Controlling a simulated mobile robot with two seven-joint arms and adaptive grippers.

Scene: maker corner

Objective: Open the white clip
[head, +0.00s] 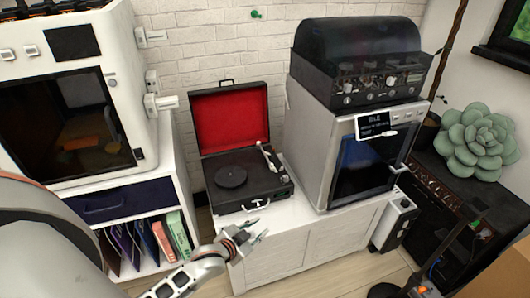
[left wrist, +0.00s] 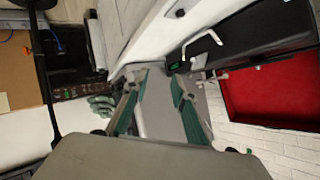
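The record player (head: 235,180) is a black case with a red-lined lid standing open on a white cabinet. A thin white tonearm (head: 264,156) runs along the right of its platter, with a small pale piece (head: 284,178) near its lower end; I cannot tell for sure which part is the white clip. A white handle (head: 256,203) is on the case's front. My left gripper (head: 247,236) is open and empty, in front of and below the case, apart from it. In the left wrist view the open fingers (left wrist: 158,100) have green pads, and the case (left wrist: 245,45) is at upper right.
The white cabinet (head: 285,240) lies right behind my left gripper. A grey-and-white machine (head: 365,160) with a dark-hooded device on top stands to the right of the record player. A shelf with folders (head: 170,235) is at left. My right gripper is not seen.

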